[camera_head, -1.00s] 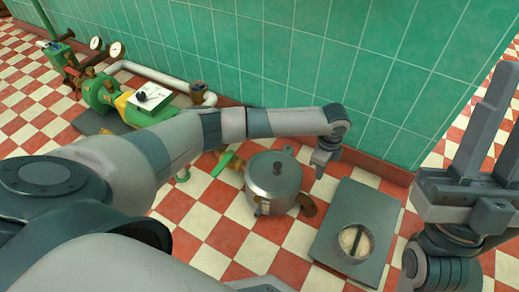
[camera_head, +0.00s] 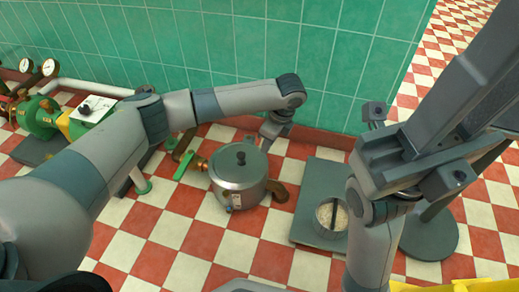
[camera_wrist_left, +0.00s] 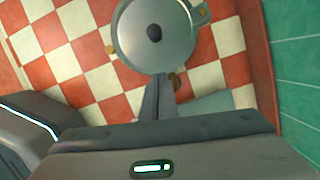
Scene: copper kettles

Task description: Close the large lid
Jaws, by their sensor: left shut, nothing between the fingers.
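The large metal kettle (camera_head: 238,192) stands on the checkered floor near the green wall. Its round lid (camera_head: 238,164) with a black knob (camera_head: 241,157) lies on top and looks level; whether it is fully seated I cannot tell. The left wrist view shows the lid (camera_wrist_left: 130,30) from above. My left gripper (camera_head: 269,136) is shut and empty, just behind and right of the lid. In the left wrist view its fingers (camera_wrist_left: 158,98) point at the lid's rim; contact is unclear. My right gripper (camera_head: 430,140) is large at the right, away from the kettle, its finger gap unclear.
A green-handled valve (camera_head: 184,165) is left of the kettle. A grey slab (camera_head: 318,180) at the right carries an open pot (camera_head: 331,214) with pale contents. Green and yellow machinery (camera_head: 75,118) stands at the far left. The green wall (camera_head: 230,60) closes off the back.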

